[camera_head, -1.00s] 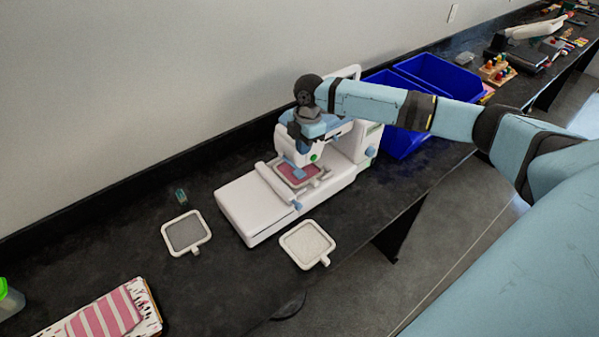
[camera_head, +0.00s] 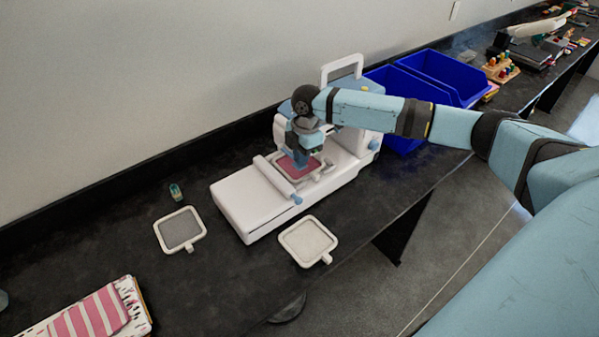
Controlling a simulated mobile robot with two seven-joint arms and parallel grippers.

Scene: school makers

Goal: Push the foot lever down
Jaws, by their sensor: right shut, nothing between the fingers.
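The white embroidery machine (camera_head: 250,203) stands on the dark counter. Its hoop with pink fabric (camera_head: 290,168) sits under the machine's head. My right arm comes in from the right and reaches over the machine. My right gripper (camera_head: 302,158) points down, shut and empty, in front of the head and just above the hoop. The gripper covers much of the head and needle area. I cannot make out the foot lever, nor whether the gripper touches it. My left gripper is out of view.
Two loose hoops, one grey (camera_head: 180,230) and one pale (camera_head: 307,242), lie in front of the machine. A small green-topped item (camera_head: 176,192) is near the wall. Striped pink fabric (camera_head: 90,316) lies at lower left. Blue bins (camera_head: 440,80) stand behind the machine.

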